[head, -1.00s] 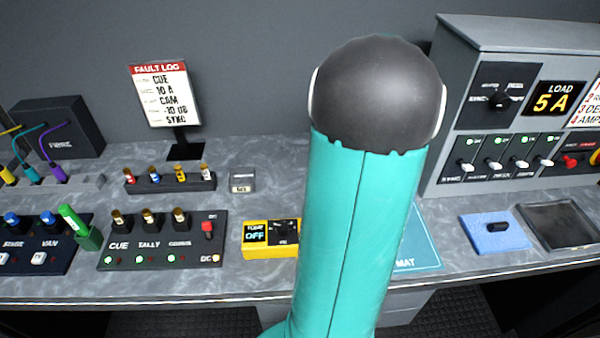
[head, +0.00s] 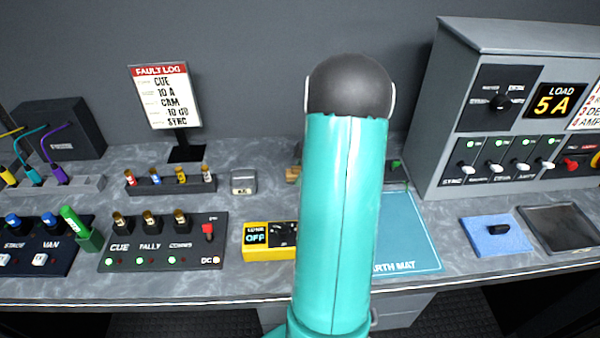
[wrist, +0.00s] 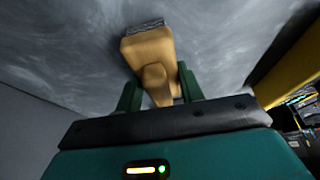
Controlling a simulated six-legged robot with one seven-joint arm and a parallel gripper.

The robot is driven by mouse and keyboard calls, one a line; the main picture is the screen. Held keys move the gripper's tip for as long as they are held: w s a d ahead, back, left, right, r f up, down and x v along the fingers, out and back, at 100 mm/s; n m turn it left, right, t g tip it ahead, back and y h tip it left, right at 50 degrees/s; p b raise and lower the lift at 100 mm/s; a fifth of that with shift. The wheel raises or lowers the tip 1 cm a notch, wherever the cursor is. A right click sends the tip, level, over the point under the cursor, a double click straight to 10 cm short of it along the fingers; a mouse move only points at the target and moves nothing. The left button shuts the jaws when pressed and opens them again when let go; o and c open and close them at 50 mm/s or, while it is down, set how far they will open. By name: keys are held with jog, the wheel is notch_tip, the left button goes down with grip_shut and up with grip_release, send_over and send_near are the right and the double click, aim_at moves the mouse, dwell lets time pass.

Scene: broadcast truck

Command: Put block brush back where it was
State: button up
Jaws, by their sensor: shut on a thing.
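The block brush (wrist: 148,50) has a tan wooden body and a grey bristle strip at its far end in the wrist view. My gripper (wrist: 158,88) has dark green fingers shut on the brush's narrower part, one on each side. The bristle end points away from my gripper, over the grey marbled bench (wrist: 60,60). I cannot tell whether the bristles touch it. In the head view my arm hides my gripper. A small tan piece (head: 292,174) shows left of my arm; I cannot tell whether it is the brush.
The yellow tone box (head: 268,240) and blue earth mat (head: 410,235) lie partly behind my arm. A blue pad (head: 492,237) and dark tray (head: 562,230) are right. A grey cabinet (head: 450,110) stands back right.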

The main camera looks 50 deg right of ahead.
jog(key=shift+f, duration=0.25)
jog(key=o, duration=1)
jog(key=shift+o, duration=0.2)
jog(key=shift+r, duration=0.1)
jog(key=v, duration=1.2)
jog(key=w+a+r+m+h, duration=0.1)
jog(key=w+a+r, duration=0.15)
jog(key=a, duration=0.45)
jog(key=w+a+r+m, duration=0.1)
jog(key=a+r, duration=0.2)
jog(key=a, duration=0.5)
jog(key=w+a+r+m+h, duration=0.1)
jog(key=w+a+r, duration=0.15)
jog(key=a, duration=0.45)
jog(key=s+a+m, duration=0.1)
jog(key=s+a, duration=0.2)
jog(key=a, duration=0.4)
jog(key=s+a+r+m+t, duration=0.1)
jog(key=s+a+m, duration=0.1)
jog(key=s+a, duration=0.2)
jog(key=s+a+r+m+t+h, duration=0.1)
jog(key=s+a+m, duration=0.1)
jog(key=a, duration=0.9)
jog(key=shift+s, duration=0.8)
